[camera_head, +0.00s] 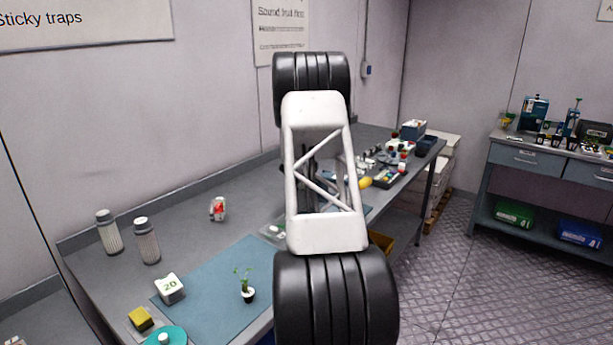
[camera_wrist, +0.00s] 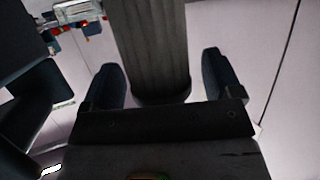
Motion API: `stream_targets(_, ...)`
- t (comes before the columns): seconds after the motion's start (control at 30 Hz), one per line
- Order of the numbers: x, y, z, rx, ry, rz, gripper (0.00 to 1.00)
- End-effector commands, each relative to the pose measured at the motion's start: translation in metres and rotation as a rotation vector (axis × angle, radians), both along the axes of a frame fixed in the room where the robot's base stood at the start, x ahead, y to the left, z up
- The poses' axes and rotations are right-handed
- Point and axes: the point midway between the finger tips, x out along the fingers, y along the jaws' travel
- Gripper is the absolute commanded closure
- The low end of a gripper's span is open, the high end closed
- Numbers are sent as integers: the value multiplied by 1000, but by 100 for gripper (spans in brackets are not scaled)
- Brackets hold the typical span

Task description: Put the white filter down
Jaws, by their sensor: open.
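In the wrist view a grey, ribbed cylinder (camera_wrist: 152,45), which looks like a filter, is between the two dark fingers of my gripper (camera_wrist: 165,80). The fingers stand apart, and a gap shows on the right side. I cannot tell whether they touch the cylinder. Its top runs out of the picture. In the head view my pale arm link hides the gripper and whatever is at it. Two ribbed, pale grey cylinders with white caps, the left one (camera_head: 108,234) and the right one (camera_head: 147,242), stand upright on the bench's left part.
A small red-and-white item (camera_head: 218,209) stands behind. The bench's far right is cluttered. Bare bench surrounds the two capped cylinders.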

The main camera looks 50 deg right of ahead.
Motion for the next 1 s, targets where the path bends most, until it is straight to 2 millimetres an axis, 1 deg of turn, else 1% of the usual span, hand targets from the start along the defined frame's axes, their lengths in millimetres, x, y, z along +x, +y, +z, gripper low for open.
stream_targets(0.17,2,-4,-1,-1,0,0,16)
stream_targets(0.67,2,-4,-1,-1,-1,0,16)
stream_targets(0.77,2,-4,-1,-1,-1,0,28)
stream_targets(1.0,2,-4,-1,-1,0,0,64)
